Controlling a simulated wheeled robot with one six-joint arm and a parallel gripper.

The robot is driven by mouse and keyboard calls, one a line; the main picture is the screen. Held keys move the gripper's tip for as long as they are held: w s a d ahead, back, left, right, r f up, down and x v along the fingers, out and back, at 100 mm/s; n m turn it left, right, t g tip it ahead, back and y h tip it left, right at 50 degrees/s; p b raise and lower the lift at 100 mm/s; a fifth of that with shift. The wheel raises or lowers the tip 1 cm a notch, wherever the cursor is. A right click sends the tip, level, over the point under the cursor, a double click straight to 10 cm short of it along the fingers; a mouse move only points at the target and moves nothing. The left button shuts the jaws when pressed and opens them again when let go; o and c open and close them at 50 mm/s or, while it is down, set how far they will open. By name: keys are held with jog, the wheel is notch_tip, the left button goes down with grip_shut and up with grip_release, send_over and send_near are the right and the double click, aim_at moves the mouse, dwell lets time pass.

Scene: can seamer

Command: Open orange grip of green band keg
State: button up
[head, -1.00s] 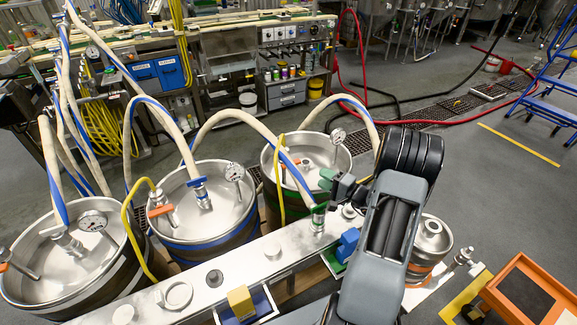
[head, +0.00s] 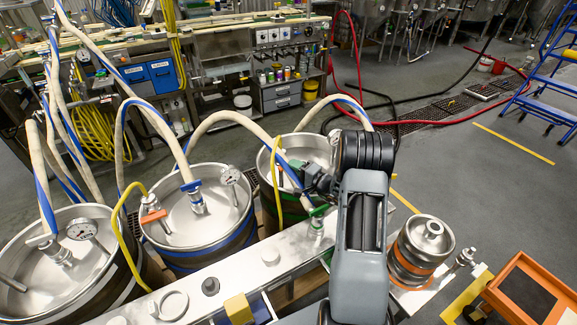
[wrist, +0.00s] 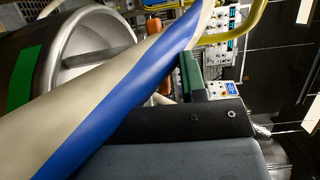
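The green band keg (head: 297,147) stands right of the blue band keg in the head view. Its green band (wrist: 24,78) and metal rim show at the left of the wrist view. My gripper (head: 292,174) reaches in from the right over this keg's top, beside its blue-striped hose. One green fingertip (wrist: 191,75) shows in the wrist view; the hose (wrist: 130,85) crosses in front and hides the rest, so its opening cannot be judged. A small orange part (wrist: 165,114) shows behind the hose; I cannot tell whether it is the grip. In the head view the grip is not clear.
The blue band keg (head: 197,220) has an orange grip (head: 153,216) and a yellow hose. Another keg (head: 70,265) stands at left. A metal rail (head: 235,262) runs in front of the kegs. A small orange-banded keg (head: 420,250) stands right of my arm.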

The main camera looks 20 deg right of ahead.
jog(key=shift+x, duration=1.45)
grip_shut()
